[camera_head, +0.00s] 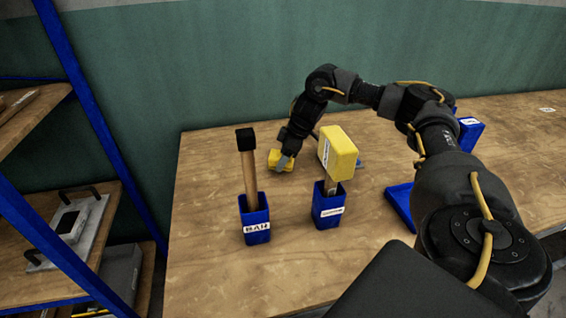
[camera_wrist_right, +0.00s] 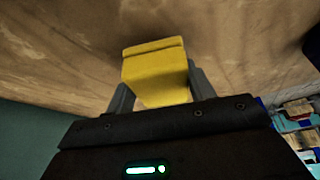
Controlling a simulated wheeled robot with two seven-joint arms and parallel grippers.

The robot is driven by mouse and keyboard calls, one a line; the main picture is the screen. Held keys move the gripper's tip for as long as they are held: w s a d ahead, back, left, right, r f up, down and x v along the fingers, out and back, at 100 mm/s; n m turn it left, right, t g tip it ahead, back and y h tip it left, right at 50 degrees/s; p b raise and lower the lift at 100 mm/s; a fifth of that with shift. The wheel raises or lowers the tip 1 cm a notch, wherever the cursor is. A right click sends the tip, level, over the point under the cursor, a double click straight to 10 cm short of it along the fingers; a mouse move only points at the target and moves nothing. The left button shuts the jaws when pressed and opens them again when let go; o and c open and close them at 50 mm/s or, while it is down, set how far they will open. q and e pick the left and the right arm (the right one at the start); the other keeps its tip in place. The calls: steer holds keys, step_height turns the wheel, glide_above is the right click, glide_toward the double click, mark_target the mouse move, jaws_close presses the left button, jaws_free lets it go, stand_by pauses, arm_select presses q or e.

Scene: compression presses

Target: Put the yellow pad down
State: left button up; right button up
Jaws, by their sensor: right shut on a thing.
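The yellow pad (camera_head: 275,158) is a small yellow block near the back left of the wooden table (camera_head: 215,175). My right gripper (camera_head: 285,162) is shut on it, reaching down from above. In the right wrist view the pad (camera_wrist_right: 157,75) sits between the two grey fingers of my right gripper (camera_wrist_right: 160,92), one on each side. The wooden surface shows close behind it. I cannot tell whether the pad touches the table. My left gripper is not in view.
A black-headed mallet (camera_head: 247,160) stands in a blue holder (camera_head: 254,222). A yellow-headed mallet (camera_head: 341,150) stands in another blue holder (camera_head: 327,207), near my right forearm. Shelves (camera_head: 75,225) stand at the left. The table's front left is clear.

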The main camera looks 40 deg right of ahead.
step_height(320, 180, down, 2)
steer(key=shift+d+f, duration=0.1)
